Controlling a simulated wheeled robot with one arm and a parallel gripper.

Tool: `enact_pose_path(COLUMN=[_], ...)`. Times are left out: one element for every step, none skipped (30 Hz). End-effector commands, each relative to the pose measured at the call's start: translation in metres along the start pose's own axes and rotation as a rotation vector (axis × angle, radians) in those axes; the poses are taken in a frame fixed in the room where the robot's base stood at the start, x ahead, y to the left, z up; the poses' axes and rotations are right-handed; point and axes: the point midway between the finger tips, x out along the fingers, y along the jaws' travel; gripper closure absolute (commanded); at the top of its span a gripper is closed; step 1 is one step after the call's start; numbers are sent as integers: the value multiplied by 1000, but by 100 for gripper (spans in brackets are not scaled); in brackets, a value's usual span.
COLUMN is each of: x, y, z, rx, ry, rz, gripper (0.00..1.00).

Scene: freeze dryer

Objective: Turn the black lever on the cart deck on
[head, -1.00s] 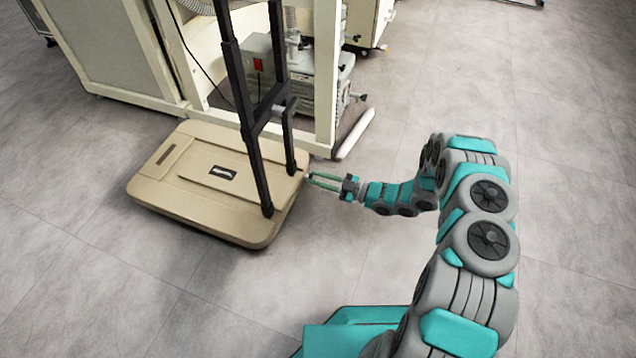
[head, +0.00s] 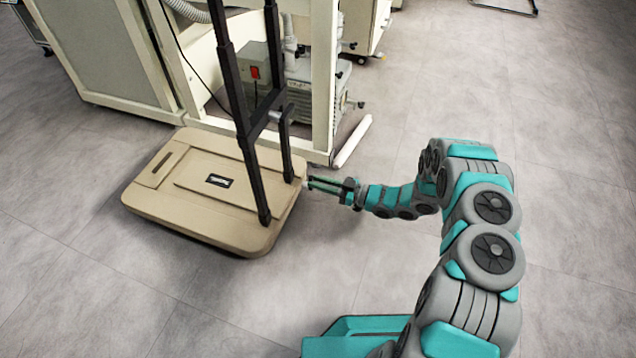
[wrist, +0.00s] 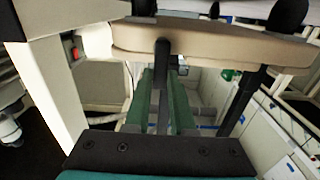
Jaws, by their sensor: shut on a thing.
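The cart's tan deck (head: 200,215) sits low on the floor at left centre in the head view, with a black upright frame (head: 240,110) rising from it. In the wrist view the deck (wrist: 215,45) spans the top of the picture. A black lever (wrist: 162,50) stands out from the deck's edge, between the green fingers of my gripper (wrist: 161,78). My gripper is shut on the lever. In the head view my gripper (head: 310,184) is at the deck's right edge, and the lever itself is too small to make out there.
A cream equipment frame (head: 325,85) stands close behind the deck, with a grey pump (head: 310,90) and a red switch (head: 255,72) inside it. A white floor bar (head: 352,142) sticks out near my arm. The floor at right and in front is clear.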

Motion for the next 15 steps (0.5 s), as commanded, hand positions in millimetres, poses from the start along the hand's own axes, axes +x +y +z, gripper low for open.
enact_pose_path(x=[0,0,0,0,0,0,0,0,0,0,0,0,0,0,0], y=[0,0,0,0,0,0,0,0,0,0,0,0,0,0,0], z=[2,2,2,2,2,2,2,2,2,1,1,1,1,1,1], rx=[2,2,2,2,2,2,2,2,2,1,1,1,1,1,0], ry=[-3,-3,-3,-3,-3,-3,-3,-3,-3,-2,-2,-2,-2,-1,-1], rz=[2,2,2,2,2,2,2,2,2,2,2,2,2,1,1], gripper=[100,100,100,100,100,100,100,77,72,69,65,61,57,54,50])
